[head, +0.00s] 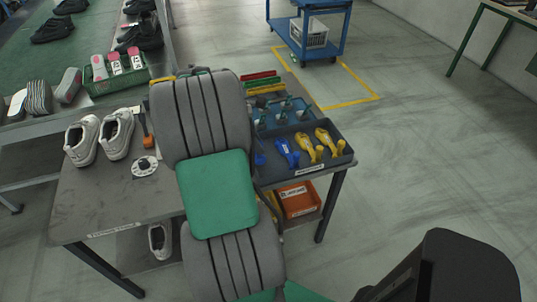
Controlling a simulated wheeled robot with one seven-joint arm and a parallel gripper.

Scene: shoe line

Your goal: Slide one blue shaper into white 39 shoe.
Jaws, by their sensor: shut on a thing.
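A pair of white shoes stands on the grey table (88,205) at the left: a left shoe (82,140) and a right shoe (117,135). I cannot read a size on them. A dark tray (318,170) at the table's right holds a blue shaper (287,153) and yellow shapers (305,148). A bit of blue (260,158) shows beside my arm, mostly hidden. My grey arm with a green panel covers the middle of the table. My gripper is hidden behind it, so I cannot see what it holds.
Blue rack (282,113) stands behind the tray. An orange bin (298,199) and another white shoe (160,240) are below. A green bench (75,70) holds more shoes.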

